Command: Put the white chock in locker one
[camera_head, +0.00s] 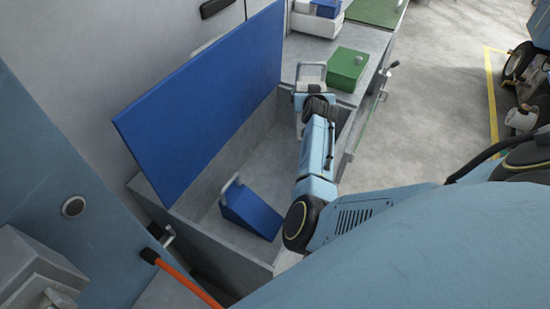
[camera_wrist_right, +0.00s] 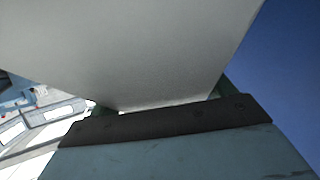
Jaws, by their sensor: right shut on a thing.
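The white chock (camera_head: 312,73) is a pale block with a handle, at the far end of my right arm in the head view. My right gripper (camera_head: 314,91) is shut on it and partly hides it. In the right wrist view the chock (camera_wrist_right: 130,45) is a large pale surface close against the jaw. The chock is over the far right part of an open grey locker (camera_head: 160,199); its exact height cannot be told. A blue chock (camera_head: 249,210) with a pale handle lies inside this locker. No locker number is readable. My left gripper is not in view.
The blue lid (camera_head: 205,105) stands raised along the locker's left side. A green box (camera_head: 347,68) sits on the grey surface beyond. White and blue items (camera_head: 318,20) lie further back. The locker floor beside the blue chock looks clear. An orange bar (camera_head: 185,280) crosses the near left.

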